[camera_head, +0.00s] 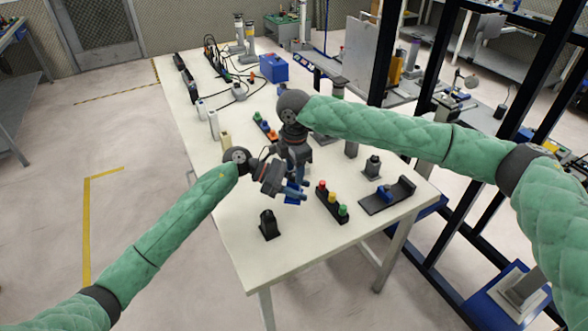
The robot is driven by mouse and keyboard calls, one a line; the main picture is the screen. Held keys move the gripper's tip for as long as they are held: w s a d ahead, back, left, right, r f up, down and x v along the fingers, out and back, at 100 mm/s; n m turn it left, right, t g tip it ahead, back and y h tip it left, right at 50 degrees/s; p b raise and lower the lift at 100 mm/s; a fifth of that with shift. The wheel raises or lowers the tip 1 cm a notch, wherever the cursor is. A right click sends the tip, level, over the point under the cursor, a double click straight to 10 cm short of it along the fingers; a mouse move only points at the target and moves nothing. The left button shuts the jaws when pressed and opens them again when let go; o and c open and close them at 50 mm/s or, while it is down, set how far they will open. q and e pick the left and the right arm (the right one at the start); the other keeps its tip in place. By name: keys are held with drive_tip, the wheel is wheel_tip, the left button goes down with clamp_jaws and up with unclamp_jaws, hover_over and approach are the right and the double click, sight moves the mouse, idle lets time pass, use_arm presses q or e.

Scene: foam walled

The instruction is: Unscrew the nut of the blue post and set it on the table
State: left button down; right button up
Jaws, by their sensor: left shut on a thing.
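My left gripper (293,190) is above the front middle of the white table (235,215), shut on a small blue part (291,196). I take this to be the blue post, but its shape is mostly hidden by the fingers. I cannot make out the nut. My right gripper (302,180) points down from above, with its fingers close to the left gripper's fingertips and the blue part. Whether its fingers are open or shut is too small and overlapped to tell.
A black strip with red, yellow and green knobs (332,204) stands just right of the grippers. A black cradle (404,190) holding a blue piece (385,193) lies farther right. A black stand (268,225) is in front. The front left tabletop is clear.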

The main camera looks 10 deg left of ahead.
drive_tip(key=shift+a, duration=0.1)
drive_tip(key=shift+s+r, duration=0.1)
drive_tip(key=shift+r, duration=2.1)
drive_tip(key=shift+c, duration=0.2)
drive_tip(key=shift+w+a+r, duration=0.1)
drive_tip(key=shift+w+r, duration=0.05)
drive_tip(key=shift+r, duration=0.4)
drive_tip(key=shift+w+a+r, duration=0.1)
drive_tip(key=shift+r, duration=0.4)
drive_tip(key=m, duration=0.3)
drive_tip(key=r+m, duration=0.1)
drive_tip(key=m, duration=0.4)
drive_tip(key=shift+s+d+r+m, duration=0.1)
drive_tip(key=shift+s+r+m, duration=0.1)
drive_tip(key=shift+r+m, duration=0.1)
drive_tip(key=m, duration=0.4)
drive_tip(key=shift+d+f, duration=0.1)
drive_tip(key=shift+m, duration=0.3)
drive_tip(key=shift+f, duration=4)
